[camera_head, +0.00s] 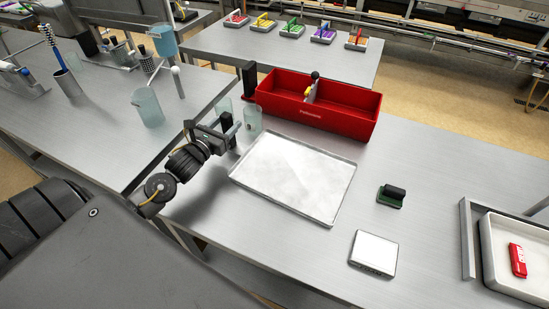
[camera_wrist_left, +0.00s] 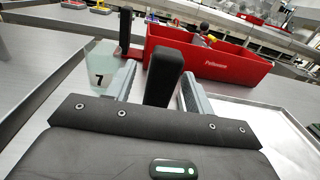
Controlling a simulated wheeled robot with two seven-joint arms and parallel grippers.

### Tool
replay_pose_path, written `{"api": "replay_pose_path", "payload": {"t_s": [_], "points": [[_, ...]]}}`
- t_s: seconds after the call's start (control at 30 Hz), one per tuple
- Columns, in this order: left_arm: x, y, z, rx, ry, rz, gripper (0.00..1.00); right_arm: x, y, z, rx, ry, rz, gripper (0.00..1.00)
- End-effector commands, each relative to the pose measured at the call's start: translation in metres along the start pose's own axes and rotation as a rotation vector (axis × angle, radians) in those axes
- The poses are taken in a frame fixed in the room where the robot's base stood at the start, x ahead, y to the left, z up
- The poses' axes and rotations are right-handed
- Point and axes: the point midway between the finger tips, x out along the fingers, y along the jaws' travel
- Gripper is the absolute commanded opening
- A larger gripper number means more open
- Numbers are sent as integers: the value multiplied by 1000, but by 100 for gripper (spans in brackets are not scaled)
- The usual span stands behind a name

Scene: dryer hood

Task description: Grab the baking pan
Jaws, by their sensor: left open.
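The baking pan (camera_head: 296,176) is a shallow, silver rectangular tray lying flat on the metal table, right of my left gripper in the head view. In the left wrist view part of the pan (camera_wrist_left: 290,135) shows at the right edge. My left gripper (camera_head: 231,128) is open at the pan's left back side, above the table, and looks apart from the pan. In the left wrist view its two fingers (camera_wrist_left: 160,88) point away from the camera with a gap between them, and a dark upright part shows in the gap. My right gripper is not seen.
A red divided bin (camera_head: 317,111) stands behind the pan. Clear beakers (camera_head: 252,118) stand near my left gripper. A green-black block (camera_head: 391,196) and a white scale (camera_head: 373,254) lie right of the pan. A white tray (camera_head: 490,250) holds a red item (camera_head: 517,260).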

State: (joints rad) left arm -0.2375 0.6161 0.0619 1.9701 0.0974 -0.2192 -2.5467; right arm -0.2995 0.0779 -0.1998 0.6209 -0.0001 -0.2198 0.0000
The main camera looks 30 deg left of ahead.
Motion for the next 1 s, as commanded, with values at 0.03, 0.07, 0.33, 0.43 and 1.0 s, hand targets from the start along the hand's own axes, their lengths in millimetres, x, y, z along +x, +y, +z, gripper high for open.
{"api": "replay_pose_path", "payload": {"t_s": [0.03, 0.07, 0.33, 0.43, 1.0], "points": [[8, 0, 4, -1, -2, 2, 53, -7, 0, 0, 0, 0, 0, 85], [12, 0, 4, -1, -3, 1, 53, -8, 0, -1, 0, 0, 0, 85], [23, 0, 0, 0, 0, -1, 53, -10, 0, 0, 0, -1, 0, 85], [23, 0, 0, 0, 0, -1, 53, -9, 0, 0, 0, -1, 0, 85], [23, 0, 2, -1, -3, -1, 0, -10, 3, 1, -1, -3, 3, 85]]}}
